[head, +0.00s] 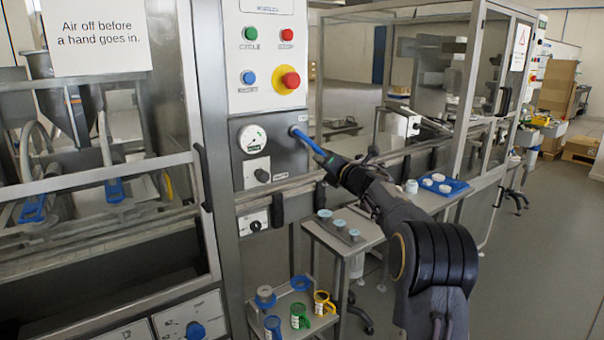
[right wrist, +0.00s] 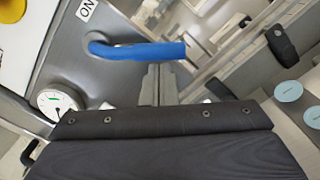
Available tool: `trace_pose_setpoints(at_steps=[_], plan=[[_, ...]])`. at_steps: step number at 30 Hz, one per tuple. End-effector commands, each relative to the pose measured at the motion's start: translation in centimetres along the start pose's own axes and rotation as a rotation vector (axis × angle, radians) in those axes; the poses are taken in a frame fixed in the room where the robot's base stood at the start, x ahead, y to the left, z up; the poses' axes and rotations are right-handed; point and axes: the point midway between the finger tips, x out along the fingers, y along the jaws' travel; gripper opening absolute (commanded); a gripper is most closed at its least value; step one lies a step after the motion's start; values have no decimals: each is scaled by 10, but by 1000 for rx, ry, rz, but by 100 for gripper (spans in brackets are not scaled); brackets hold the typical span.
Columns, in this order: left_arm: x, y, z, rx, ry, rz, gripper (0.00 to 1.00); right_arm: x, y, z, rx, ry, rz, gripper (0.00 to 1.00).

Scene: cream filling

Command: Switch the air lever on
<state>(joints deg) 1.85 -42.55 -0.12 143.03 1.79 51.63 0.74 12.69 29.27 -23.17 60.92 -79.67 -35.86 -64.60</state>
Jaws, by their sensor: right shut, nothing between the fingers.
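The air lever (head: 307,141) is a blue handle on the grey panel beside the gauge. In the head view it slopes down to the right from its pivot. In the right wrist view the lever (right wrist: 140,51) runs from its pivot out to the right, with an ON label (right wrist: 87,10) close by. My right gripper (head: 326,159) is shut and empty, at the lever's free end. Its tips overlap the lever's end in the head view, so I cannot tell whether they touch. My left gripper is not in view.
The pressure gauge (head: 252,139) sits left of the lever. Above are push buttons and a red emergency stop (head: 291,80). A sign (head: 95,35) hangs on the left guard. Below the arm stand a side table (head: 345,237) with pale blue-topped items and a tray with coloured cups.

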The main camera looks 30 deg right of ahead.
Motion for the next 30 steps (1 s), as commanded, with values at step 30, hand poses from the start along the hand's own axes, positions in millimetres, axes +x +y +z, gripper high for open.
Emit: trace_pose_setpoints(at_steps=[30], plan=[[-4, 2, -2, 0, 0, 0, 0, 3, 7, 65, -681, 0, 34, 0]])
